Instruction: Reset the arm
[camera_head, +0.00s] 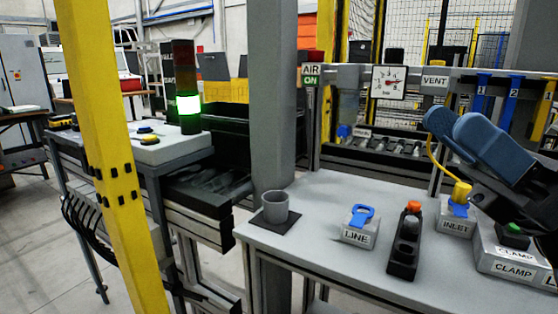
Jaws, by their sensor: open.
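My gripper (450,126) is at the right edge, with blue-grey rounded fingers on a black body that runs out of the picture. It is held above the right part of the grey worktop (325,205), over the INLET block (457,222). It is open and I see nothing between the fingers. The fingers overlap in this view, so the gap is hard to see. Most of my arm is out of view.
The worktop bears a grey cup (275,206) on a dark mat, a LINE block (359,235) with a blue handle, a black fixture (404,248) with an orange top, and a CLAMP box (512,258) with a green button. A grey post (271,100) and a yellow post (112,170) stand left.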

